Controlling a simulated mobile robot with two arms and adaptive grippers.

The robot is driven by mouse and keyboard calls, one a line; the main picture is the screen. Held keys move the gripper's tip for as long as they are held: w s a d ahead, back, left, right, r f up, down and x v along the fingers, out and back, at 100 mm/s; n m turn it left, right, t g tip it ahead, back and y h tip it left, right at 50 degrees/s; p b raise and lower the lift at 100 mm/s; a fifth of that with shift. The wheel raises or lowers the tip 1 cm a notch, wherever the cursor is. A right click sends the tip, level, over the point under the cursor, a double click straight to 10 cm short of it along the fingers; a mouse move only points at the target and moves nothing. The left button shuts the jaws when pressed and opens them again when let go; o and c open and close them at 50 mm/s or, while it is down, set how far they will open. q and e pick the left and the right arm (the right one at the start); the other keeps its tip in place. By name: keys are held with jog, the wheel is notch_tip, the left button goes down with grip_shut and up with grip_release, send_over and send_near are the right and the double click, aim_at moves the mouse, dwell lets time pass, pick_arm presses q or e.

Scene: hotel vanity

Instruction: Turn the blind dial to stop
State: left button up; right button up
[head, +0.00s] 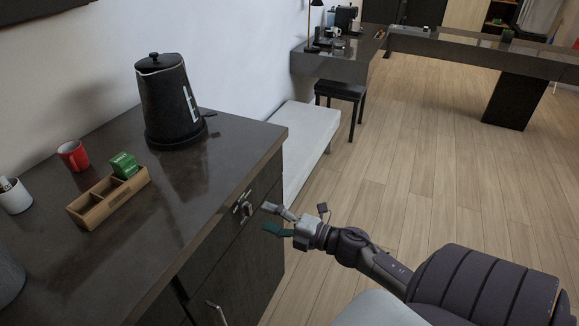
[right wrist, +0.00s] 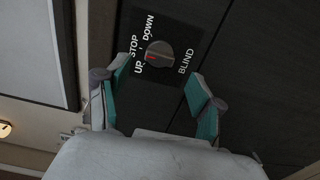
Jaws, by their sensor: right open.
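The blind dial (head: 247,209) is a small knob on the dark front of the cabinet. In the right wrist view the grey dial (right wrist: 158,54) sits on a black plate marked UP, STOP, DOWN and BLIND. Its red mark shows on the left side of the knob, near the UP lettering; I cannot tell its exact setting. My right gripper (head: 267,218) is open and empty in front of the cabinet, facing the dial. In the wrist view its fingers (right wrist: 158,77) are spread, with the dial beyond the gap between them. My left gripper is not in view.
The dark countertop (head: 150,225) holds a black kettle (head: 165,95), a red mug (head: 73,156), a white cup (head: 15,196) and a wooden box (head: 105,198) with green packets. A drawer handle (head: 217,312) is below. The wooden floor (head: 400,180) right of the cabinet is free.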

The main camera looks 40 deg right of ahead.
jog(key=v, duration=0.7)
dwell(0.3)
jog(key=s+d+f+m+g+h+p, duration=0.1)
jog(key=s+f+m+g+h+p, duration=0.2)
jog(key=f+m, duration=0.75)
jog(key=s+d+f+m+g+h, duration=0.1)
jog(key=s+f+m+g+h, duration=0.25)
jog(key=f, duration=1.35)
jog(key=s+a+f+m+g, duration=0.2)
jog(key=s+a+f, duration=0.2)
jog(key=s+f, duration=0.2)
jog(key=s+a+f+m+g+h+p, duration=0.1)
jog(key=s+a+f+g, duration=0.1)
jog(key=s+f, duration=0.4)
jog(key=shift+s+a+f+m+p, duration=0.15)
jog(key=shift+s+a+m+p, duration=0.2)
jog(key=shift+s+a, duration=0.65)
jog(key=s+a+f+g, duration=0.1)
jog(key=s+a, duration=0.1)
jog(key=s, duration=0.2)
jog(key=s+a+f+m+g, duration=0.1)
jog(key=s+a+f+g, duration=0.1)
jog(key=s+a, duration=0.1)
jog(key=s+a+f+m+g, duration=0.1)
jog(key=s+a+f+g, duration=0.1)
jog(key=s, duration=0.4)
jog(key=shift+a+y+p, duration=0.2)
jog(key=shift+y+p, duration=0.15)
jog(key=shift+p, duration=0.05)
jog(key=shift+c, duration=0.2)
